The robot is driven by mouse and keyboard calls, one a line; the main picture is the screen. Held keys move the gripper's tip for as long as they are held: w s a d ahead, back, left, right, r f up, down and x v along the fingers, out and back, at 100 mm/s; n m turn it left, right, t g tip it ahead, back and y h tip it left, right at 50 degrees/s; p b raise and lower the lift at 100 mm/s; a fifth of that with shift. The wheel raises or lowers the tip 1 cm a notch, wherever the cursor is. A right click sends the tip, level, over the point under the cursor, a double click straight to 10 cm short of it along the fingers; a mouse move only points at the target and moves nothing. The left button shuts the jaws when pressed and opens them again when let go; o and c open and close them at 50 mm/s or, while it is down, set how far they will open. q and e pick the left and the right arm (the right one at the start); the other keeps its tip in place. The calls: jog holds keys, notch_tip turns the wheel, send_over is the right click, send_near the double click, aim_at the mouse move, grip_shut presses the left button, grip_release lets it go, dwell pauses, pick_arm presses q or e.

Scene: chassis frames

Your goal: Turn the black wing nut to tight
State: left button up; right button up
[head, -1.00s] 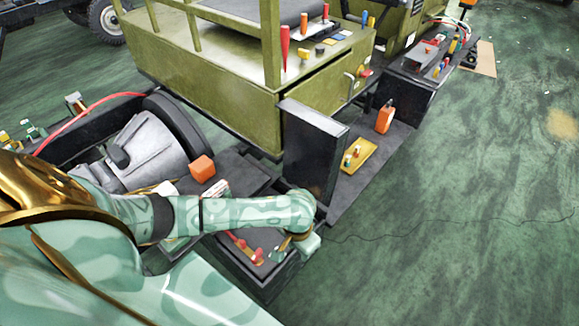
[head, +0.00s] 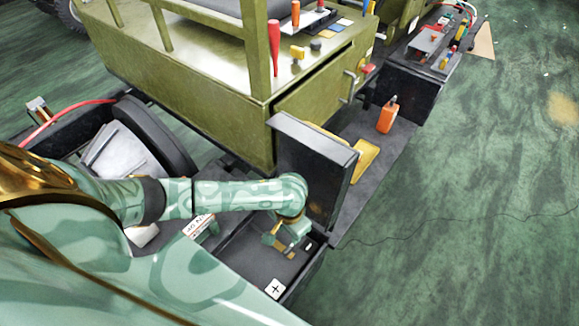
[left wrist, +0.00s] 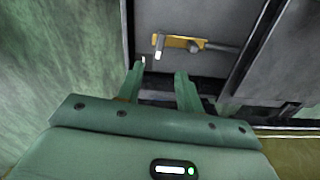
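In the left wrist view, a yellow bracket (left wrist: 172,42) lies on a grey surface beyond my fingertips. A small dark round piece with a rod-like extension (left wrist: 196,46) is at its right end; I cannot tell if this is the black wing nut. My left gripper (left wrist: 160,76) is open, with nothing visible between its fingers and a gap to the bracket. In the head view my left gripper (head: 276,238) is over a black battery-like box (head: 238,262) with plus and minus marks, beside an upright dark panel (head: 308,170). My right gripper is not in view.
The olive chassis (head: 190,85) stands behind the upright panel. An orange bottle (head: 387,115) and a yellow tray (head: 367,158) are on the dark deck right of the panel. The green floor (head: 460,220) at the right is open.

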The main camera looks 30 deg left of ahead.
aim_at(289, 247)
pick_arm(q)
notch_tip(289, 247, down, 10)
jog(key=b, duration=0.4)
jog(key=shift+r, duration=0.25)
jog(key=shift+f+b, duration=0.35)
grip_shut()
